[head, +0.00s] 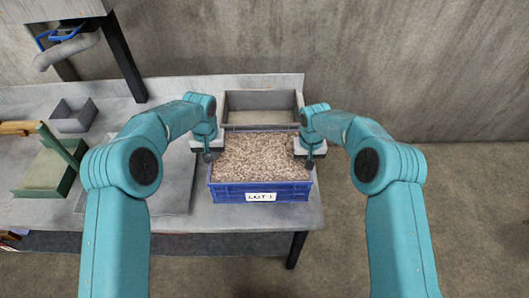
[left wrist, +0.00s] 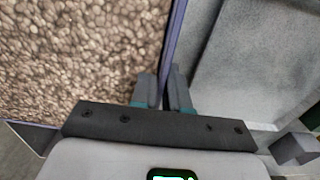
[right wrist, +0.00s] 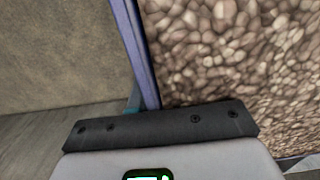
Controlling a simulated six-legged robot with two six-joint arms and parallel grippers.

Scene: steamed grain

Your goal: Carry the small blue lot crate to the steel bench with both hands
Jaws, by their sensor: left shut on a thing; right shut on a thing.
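The blue lot crate (head: 231,194) is full of brown grain and carries a white label reading "LOT 1". It appears level at the right end of the steel bench (head: 197,219); I cannot tell whether its base touches the top. My left gripper (head: 208,156) is shut on the crate's left wall. In the left wrist view its fingers (left wrist: 165,92) straddle the thin blue wall (left wrist: 174,40). My right gripper (head: 310,162) is shut on the right wall, which also shows in the right wrist view (right wrist: 133,45); its fingers are mostly hidden there.
A grey open bin (head: 262,101) stands right behind the crate. A flat grey tray (head: 178,190) lies to its left. Farther left are a small grey box (head: 73,115) and a green device (head: 45,172). The floor right of the bench is clear.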

